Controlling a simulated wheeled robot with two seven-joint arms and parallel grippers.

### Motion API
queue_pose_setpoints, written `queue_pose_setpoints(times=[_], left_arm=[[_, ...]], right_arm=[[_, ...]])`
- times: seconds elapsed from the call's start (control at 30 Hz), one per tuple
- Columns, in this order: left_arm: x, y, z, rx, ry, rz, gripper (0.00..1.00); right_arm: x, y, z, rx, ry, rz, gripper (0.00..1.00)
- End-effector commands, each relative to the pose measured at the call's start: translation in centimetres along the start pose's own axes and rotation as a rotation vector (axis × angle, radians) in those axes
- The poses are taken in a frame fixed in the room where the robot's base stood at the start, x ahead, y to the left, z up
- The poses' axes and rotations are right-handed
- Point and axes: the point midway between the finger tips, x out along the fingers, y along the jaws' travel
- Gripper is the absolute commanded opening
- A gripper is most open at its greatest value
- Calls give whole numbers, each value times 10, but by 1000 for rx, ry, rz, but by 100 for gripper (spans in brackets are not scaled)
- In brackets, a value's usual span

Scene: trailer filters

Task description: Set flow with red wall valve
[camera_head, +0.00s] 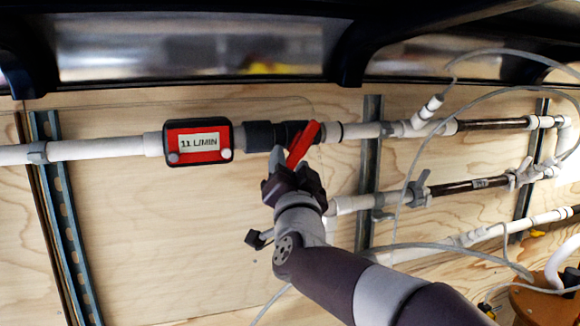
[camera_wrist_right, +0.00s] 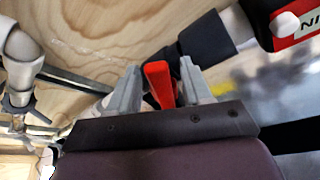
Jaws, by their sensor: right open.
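The red valve handle (camera_head: 302,144) sits on the upper white pipe, against a dark valve body (camera_head: 262,136), and is tilted up to the right. My right gripper (camera_head: 283,160) is at the handle from below. In the right wrist view the red handle (camera_wrist_right: 158,84) stands between the two grey fingers of my right gripper (camera_wrist_right: 160,88), which are open, with a gap seen beside the handle. A red flow meter (camera_head: 198,142) left of the valve reads "11 L/MIN"; its last digit is hard to read. The left gripper is not in view.
White pipes run along a plywood wall (camera_head: 150,230). Lower pipes with grey valves (camera_head: 418,190) lie to the right. Thin clear hoses loop near my right arm. A dark shelf edge (camera_head: 200,85) hangs above. An orange-brown object (camera_head: 545,305) is at the lower right.

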Motion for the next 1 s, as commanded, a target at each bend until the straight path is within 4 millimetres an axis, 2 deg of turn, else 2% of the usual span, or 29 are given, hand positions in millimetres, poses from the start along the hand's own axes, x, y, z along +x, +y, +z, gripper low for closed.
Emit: queue_pose_setpoints(times=[0.1, 0.3, 0.5, 0.63, 0.9, 0.97, 1.0], left_arm=[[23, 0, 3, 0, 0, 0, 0], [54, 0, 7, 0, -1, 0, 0], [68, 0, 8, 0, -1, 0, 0], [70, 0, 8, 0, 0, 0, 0], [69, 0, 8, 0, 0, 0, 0], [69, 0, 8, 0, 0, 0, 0], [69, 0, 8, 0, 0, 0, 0]], right_arm=[[-24, 4, 7, 2, 0, -3, 49], [-75, 4, 7, 3, 1, -5, 49], [-112, 2, 4, 2, 1, -3, 49], [-120, 1, 2, 1, 0, -2, 49], [-121, 0, 1, 3, 0, -1, 49], [-121, -2, 8, 17, -32, -14, 49], [-122, -7, 20, 12, -86, -41, 49]])
